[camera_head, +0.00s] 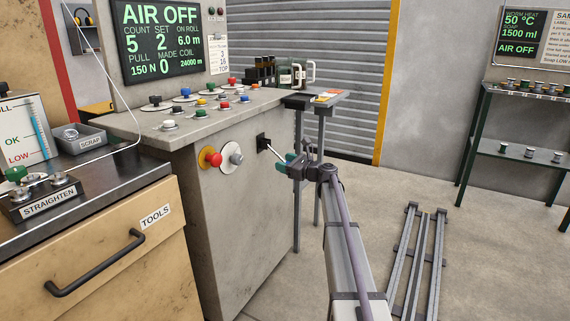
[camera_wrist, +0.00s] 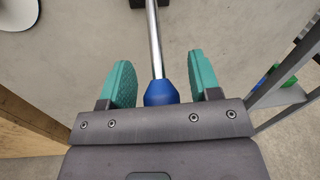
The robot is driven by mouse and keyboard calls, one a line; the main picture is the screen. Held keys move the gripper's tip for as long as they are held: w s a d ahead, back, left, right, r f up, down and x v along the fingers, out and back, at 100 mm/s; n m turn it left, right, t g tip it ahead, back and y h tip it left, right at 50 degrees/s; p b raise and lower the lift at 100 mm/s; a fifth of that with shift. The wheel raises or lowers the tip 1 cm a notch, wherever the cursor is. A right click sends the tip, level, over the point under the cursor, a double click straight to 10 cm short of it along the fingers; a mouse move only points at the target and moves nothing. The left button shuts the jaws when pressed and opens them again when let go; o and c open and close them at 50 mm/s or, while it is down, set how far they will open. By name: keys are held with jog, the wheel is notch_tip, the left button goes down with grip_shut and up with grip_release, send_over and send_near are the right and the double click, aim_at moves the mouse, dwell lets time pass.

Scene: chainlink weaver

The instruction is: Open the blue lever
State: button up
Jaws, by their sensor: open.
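The blue lever shows in the wrist view as a bare metal rod with a blue knob (camera_wrist: 160,93) at its near end. My gripper (camera_head: 288,163) is at the rod's lower end. In the wrist view its teal fingers (camera_wrist: 160,75) are open, one on each side of the knob and rod, with gaps on both sides.
Several coloured buttons sit on top. The display (camera_head: 155,40) reads AIR OFF. A small side table (camera_head: 318,103) stands behind my gripper.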

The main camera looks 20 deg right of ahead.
jog(key=shift+w+a, duration=0.15)
grip_shut()
dwell(0.4)
